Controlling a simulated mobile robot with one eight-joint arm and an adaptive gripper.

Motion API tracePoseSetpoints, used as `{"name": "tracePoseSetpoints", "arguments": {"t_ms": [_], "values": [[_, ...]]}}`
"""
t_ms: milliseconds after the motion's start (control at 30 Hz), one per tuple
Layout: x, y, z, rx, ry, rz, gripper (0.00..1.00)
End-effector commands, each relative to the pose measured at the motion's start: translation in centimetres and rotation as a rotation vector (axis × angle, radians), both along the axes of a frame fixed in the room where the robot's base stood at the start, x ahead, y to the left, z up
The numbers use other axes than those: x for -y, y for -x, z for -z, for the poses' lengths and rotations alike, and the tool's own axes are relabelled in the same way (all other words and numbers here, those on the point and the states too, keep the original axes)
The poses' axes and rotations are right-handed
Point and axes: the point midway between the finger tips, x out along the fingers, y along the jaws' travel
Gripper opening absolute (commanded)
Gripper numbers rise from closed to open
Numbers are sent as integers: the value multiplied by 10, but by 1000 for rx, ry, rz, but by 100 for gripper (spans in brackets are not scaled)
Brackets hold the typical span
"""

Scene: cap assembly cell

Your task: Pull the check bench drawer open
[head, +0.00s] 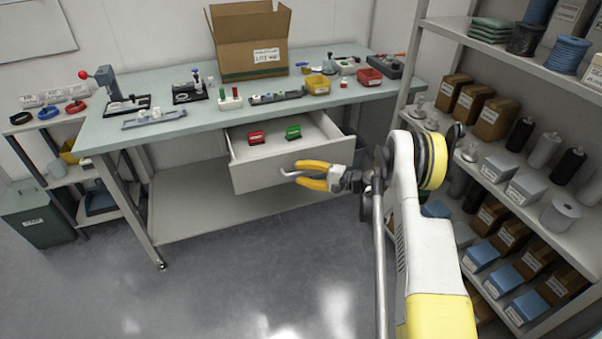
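The check bench drawer (277,176) is pulled out below the right half of the bench (215,121), and its inside shows. A red item (256,137) and a green item (293,132) lie in it. A pale curved handle (287,175) shows at the drawer front. My gripper (298,174), with yellow fingers, reaches in from the right at the handle. Its fingertips are right beside the handle, one above the other with a gap between the fingers. I cannot tell whether they clamp it.
A cardboard box (250,50), a yellow bin (318,84), a red bin (369,77) and small fixtures stand on the bench. A loaded shelf rack (447,33) stands close on the right. A green bin (38,222) stands at left. The floor (240,275) in front is clear.

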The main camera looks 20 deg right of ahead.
Motion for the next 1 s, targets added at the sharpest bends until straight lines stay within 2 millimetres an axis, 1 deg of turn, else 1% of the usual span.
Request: {"name": "tracePoseSetpoints", "arguments": {"t_ms": [200, 333, 467, 700, 833, 1000], "values": [[2, 0, 0, 0, 0, 2, 32], [10, 7, -2, 1, 0, 5, 32], [27, 24, -5, 0, 0, 7, 32], [65, 61, -12, 0, 0, 5, 32], [78, 75, -15, 0, -1, 3, 32], [85, 83, -17, 0, 0, 1, 32]]}}
